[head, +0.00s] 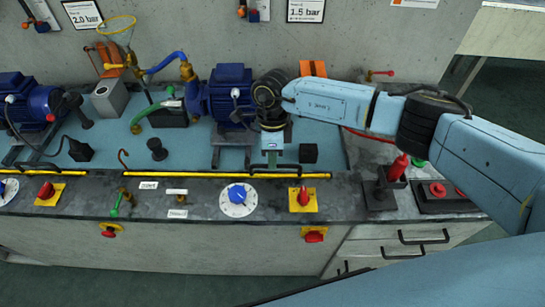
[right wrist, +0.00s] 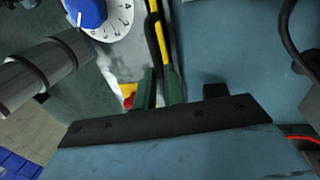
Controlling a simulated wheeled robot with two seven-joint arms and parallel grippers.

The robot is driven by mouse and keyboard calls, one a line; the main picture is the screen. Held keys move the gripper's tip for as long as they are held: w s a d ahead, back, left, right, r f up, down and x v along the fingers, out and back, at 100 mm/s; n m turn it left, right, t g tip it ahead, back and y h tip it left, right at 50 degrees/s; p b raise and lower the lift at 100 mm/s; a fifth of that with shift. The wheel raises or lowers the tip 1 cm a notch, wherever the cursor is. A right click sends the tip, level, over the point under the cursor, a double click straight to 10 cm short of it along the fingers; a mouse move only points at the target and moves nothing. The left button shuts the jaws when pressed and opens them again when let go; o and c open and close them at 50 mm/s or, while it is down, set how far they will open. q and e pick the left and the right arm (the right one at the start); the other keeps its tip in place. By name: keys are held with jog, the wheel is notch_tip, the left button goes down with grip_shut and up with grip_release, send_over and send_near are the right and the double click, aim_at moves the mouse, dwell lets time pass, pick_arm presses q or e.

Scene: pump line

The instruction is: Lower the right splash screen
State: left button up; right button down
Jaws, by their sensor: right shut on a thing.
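The right splash screen shows as a yellow edge bar (head: 205,174) with a dark handle, low along the front of the blue pump bed. No pane can be made out, so I cannot tell its tilt. My right gripper (head: 271,167) points down at the right part of this bar. In the right wrist view, the green fingers of my right gripper (right wrist: 160,85) are shut on the black handle (right wrist: 152,40) beside the yellow bar (right wrist: 164,45). The fingers hide part of the handle. My left gripper is not in view.
A blue dial (head: 237,195) and a red switch on a yellow plate (head: 303,199) sit on the front ledge. A blue pump motor (head: 230,95) stands behind the bar. A red-handled lever (head: 397,168) stands to the right, under my right arm.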

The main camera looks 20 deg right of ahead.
jog(key=shift+s+f, duration=0.15)
jog(key=shift+f, duration=0.1)
jog(key=c, duration=1.5)
grip_release()
jog(key=shift+r, duration=0.1)
jog(key=w+r, duration=0.1)
jog(key=r, duration=0.3)
jog(key=w+r, duration=0.1)
jog(key=r, duration=0.8)
jog(key=shift+w+d, duration=0.35)
jog(key=shift+w, duration=0.05)
